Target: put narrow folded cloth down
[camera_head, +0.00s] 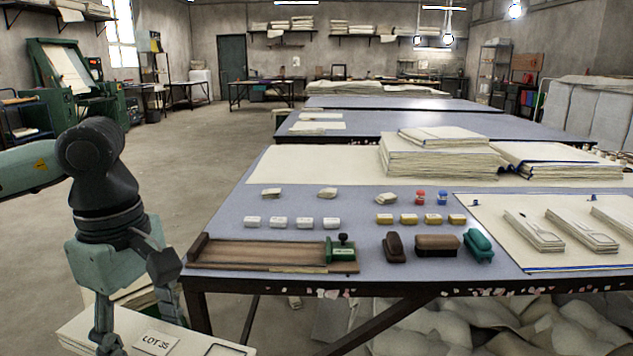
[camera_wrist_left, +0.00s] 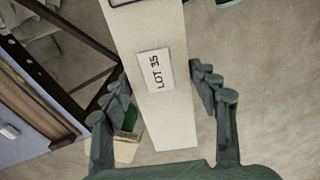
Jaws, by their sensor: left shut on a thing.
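The narrow folded cloth (camera_head: 190,342) is a long, stiff-looking cream strip with a white "LOT 35" label (camera_head: 157,343). It shows at the bottom left of the head view, beside the table's near left corner. My left gripper (camera_head: 138,322) is shut on it, with one finger on each side. In the left wrist view the cloth (camera_wrist_left: 172,120) runs from the top edge down between the fingers (camera_wrist_left: 163,92), over the floor. Its far end is cut off there. My right gripper is not in view.
The blue-grey table (camera_head: 225,200) carries a wooden tray (camera_head: 260,252), brushes (camera_head: 437,244), several small blocks, and cloth stacks (camera_head: 440,155) at the back right. Cloth piles (camera_head: 545,228) lie on a cream sheet at right. Bare tabletop shows between the rows. Crumpled cloth (camera_head: 560,325) lies below.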

